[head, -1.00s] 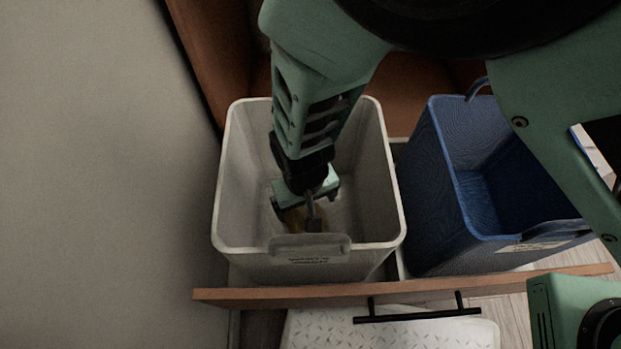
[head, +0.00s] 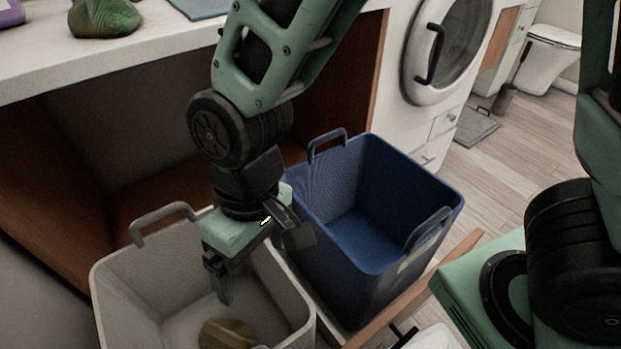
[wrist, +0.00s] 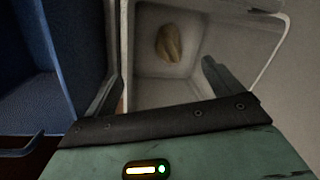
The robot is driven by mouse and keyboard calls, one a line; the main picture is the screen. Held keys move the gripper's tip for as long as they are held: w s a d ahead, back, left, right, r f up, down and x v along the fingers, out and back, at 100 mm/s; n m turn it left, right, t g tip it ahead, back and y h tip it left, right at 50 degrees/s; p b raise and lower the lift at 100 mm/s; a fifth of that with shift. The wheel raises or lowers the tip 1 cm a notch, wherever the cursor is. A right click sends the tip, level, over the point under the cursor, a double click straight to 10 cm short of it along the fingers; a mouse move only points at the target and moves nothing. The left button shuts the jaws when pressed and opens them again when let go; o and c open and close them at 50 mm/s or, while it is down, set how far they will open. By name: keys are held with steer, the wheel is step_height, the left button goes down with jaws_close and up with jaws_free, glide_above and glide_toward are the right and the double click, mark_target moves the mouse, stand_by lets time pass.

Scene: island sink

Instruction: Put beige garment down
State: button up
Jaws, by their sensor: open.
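The beige garment (head: 228,333) is a small crumpled bundle lying on the bottom of the off-white basket (head: 118,290). It also shows in the wrist view (wrist: 170,43), loose on the basket's floor (wrist: 152,86). My gripper (head: 258,262) is open and empty, above the basket's right side near the blue basket. One finger reaches down over the off-white basket, and the other sticks out towards the blue basket. The gripper is clear of the garment. The garment's lower edge is cut off by the frame in the head view.
The blue basket (head: 375,225) stands right beside the off-white one and looks empty. A wooden drawer front (head: 415,290) runs along their near side. A white counter (head: 60,60) with a green object (head: 104,17) is above. A washing machine (head: 450,50) stands behind right.

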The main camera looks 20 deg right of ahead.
steer(key=s+d+r, duration=0.1)
steer(key=d+r, duration=0.2)
steer(key=d, duration=0.2)
steer(key=s+d+r+t, duration=0.1)
steer(key=s+d+r, duration=0.1)
steer(key=d, duration=0.4)
steer(key=shift+s+r+n+h, duration=0.2)
steer(key=shift+r+n+h, duration=0.15)
steer(key=shift+r, duration=0.4)
step_height(320, 180, up, 29)
steer(key=p, duration=2.8)
steer(key=shift+f+p, duration=0.2)
steer(key=shift+p, duration=0.1)
